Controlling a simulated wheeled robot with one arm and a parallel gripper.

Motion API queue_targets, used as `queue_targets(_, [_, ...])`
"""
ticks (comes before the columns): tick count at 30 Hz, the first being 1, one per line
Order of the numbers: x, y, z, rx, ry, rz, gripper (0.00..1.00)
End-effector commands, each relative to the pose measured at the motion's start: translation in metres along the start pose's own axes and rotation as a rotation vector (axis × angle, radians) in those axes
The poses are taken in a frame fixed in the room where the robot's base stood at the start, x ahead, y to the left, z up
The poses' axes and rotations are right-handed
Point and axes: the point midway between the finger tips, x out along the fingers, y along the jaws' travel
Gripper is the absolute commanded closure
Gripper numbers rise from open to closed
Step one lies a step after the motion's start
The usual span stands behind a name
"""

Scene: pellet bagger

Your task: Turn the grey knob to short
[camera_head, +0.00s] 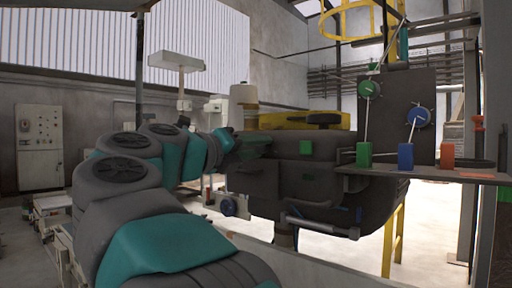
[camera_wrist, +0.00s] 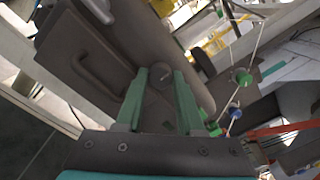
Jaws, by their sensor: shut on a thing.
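The grey knob (camera_wrist: 165,72) is a round, dark grey disc on the dark machine body, seen in the wrist view between my fingertips. My gripper (camera_wrist: 161,80) has two green fingers, one on each side of the knob, shut on it. In the head view my arm reaches to the left side of the dark machine (camera_head: 335,190), and the knob is hidden there. I cannot read any mark for short, nor tell which way the knob points.
A dark handle (camera_wrist: 97,78) is left of the knob in the wrist view. A shelf (camera_head: 430,173) at the right holds green, blue and red blocks, with green and blue dials above. A control cabinet (camera_head: 39,146) stands at the far left.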

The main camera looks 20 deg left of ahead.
Motion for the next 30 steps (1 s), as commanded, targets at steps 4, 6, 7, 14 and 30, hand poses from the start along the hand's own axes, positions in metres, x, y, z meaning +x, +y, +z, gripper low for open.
queue_targets(4, [0.0, 0.0, 0.001, 0.0, -0.002, -0.001, 1.0])
queue_targets(6, [0.0, 0.0, 0.001, 0.0, -0.002, 0.0, 0.56])
queue_targets(7, [0.0, 0.0, 0.001, 0.0, -0.002, 0.0, 0.53])
queue_targets(14, [0.0, 0.0, 0.0, 0.0, -0.001, 0.0, 0.33])
queue_targets(30, [-0.03, 0.001, 0.0, 0.001, -0.003, 0.001, 0.33])
